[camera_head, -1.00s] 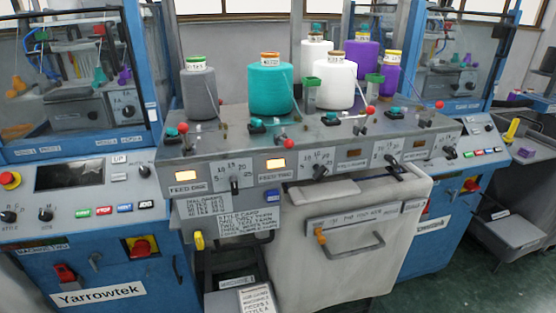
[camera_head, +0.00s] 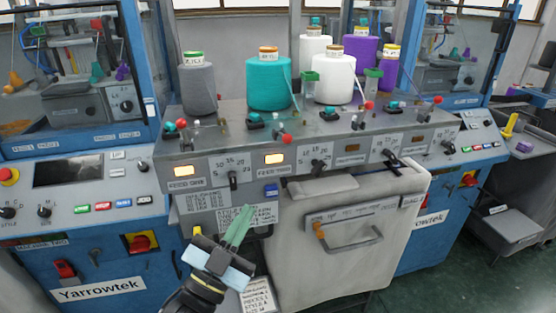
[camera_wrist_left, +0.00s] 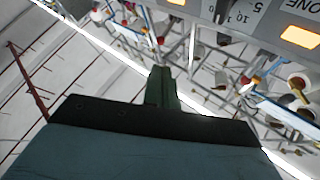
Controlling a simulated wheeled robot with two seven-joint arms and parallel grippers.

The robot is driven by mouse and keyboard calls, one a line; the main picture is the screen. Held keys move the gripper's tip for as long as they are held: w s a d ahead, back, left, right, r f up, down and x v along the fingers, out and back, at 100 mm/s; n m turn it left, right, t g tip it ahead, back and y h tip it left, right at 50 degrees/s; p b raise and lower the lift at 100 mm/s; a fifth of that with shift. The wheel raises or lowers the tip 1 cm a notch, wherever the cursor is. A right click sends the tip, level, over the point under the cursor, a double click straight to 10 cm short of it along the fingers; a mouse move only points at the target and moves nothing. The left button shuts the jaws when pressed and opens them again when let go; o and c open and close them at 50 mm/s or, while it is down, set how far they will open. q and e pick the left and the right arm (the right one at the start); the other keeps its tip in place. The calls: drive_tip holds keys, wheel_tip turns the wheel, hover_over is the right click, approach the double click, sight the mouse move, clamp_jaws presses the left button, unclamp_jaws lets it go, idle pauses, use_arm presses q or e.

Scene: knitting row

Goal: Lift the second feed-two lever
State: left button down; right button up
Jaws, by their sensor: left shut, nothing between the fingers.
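My left gripper (camera_head: 238,226) has green fingers, shut and empty, in front of the feed unit below the FEED TWO label (camera_head: 277,171). Its fingers also show in the left wrist view (camera_wrist_left: 161,88), with nothing between them. Above that label, a red-balled lever (camera_head: 285,139) leans toward the front edge of the grey feed unit (camera_head: 213,147). Other red-balled levers stand at the left (camera_head: 182,124) and right (camera_head: 369,106), with balls higher up. The gripper is apart from all the levers. My right gripper is out of view.
Yarn cones, including a teal one (camera_head: 269,86) and a grey one (camera_head: 197,91), stand behind the levers. A pale cabinet with a handle (camera_head: 355,246) is below. Glass-fronted blue machines flank the unit.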

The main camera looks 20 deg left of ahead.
sight(283, 137)
use_arm(q)
drive_tip(key=shift+r, duration=0.2)
drive_tip(key=p+x, duration=0.2)
drive_tip(key=x, duration=1.2)
drive_tip(key=shift+p, duration=0.3)
